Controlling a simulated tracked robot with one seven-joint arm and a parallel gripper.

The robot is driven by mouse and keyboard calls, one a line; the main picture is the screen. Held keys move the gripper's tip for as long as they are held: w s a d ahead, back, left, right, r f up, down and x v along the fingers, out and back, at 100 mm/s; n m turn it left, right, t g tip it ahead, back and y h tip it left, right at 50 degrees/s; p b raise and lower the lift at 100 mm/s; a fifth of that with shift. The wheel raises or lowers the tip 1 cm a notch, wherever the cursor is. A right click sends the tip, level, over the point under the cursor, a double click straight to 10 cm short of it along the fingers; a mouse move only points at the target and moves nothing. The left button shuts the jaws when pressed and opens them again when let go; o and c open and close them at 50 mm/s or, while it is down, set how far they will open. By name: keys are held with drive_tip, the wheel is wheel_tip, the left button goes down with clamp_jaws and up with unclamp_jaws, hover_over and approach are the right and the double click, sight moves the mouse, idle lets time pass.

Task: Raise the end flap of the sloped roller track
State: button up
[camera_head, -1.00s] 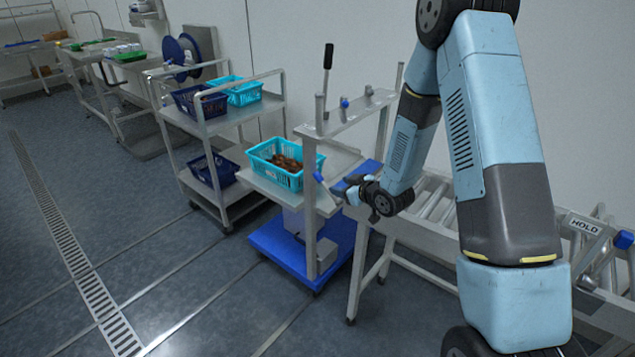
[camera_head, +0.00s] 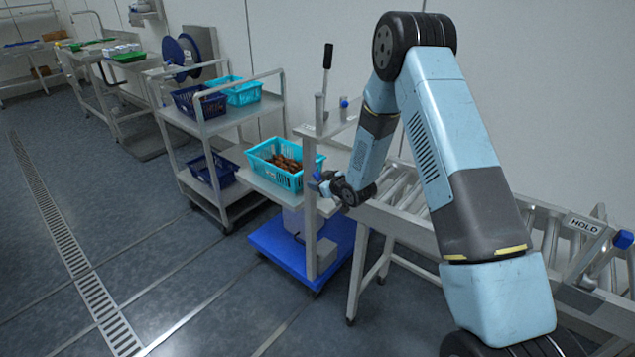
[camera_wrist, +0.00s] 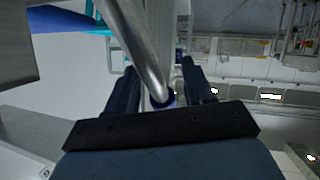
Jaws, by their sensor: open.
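The sloped roller track (camera_head: 405,232) runs across the right of the head view, partly behind my arm. At its left end, a small blue-tipped part (camera_head: 316,176) shows beside my gripper (camera_head: 322,183). I cannot tell the end flap's outline or angle, as my wrist and gripper cover that end. In the wrist view, my gripper (camera_wrist: 160,90) has its two dark fingers apart. A bare metal bar (camera_wrist: 138,45) comes down between them, ending in a dark blue tip (camera_wrist: 164,97). The fingers are around the bar, and I see no grip on it.
A teal crate of dates (camera_head: 270,152) stands on a stand with a blue base (camera_head: 275,240), close to my gripper. A trolley with crates (camera_head: 235,117) is further left. The left floor is clear.

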drive_tip(key=shift+w+a+f, duration=0.1)
drive_tip(key=shift+w+a, duration=0.05)
drive_tip(key=shift+w, duration=0.05)
drive_tip(key=shift+c, duration=0.4)
clamp_jaws()
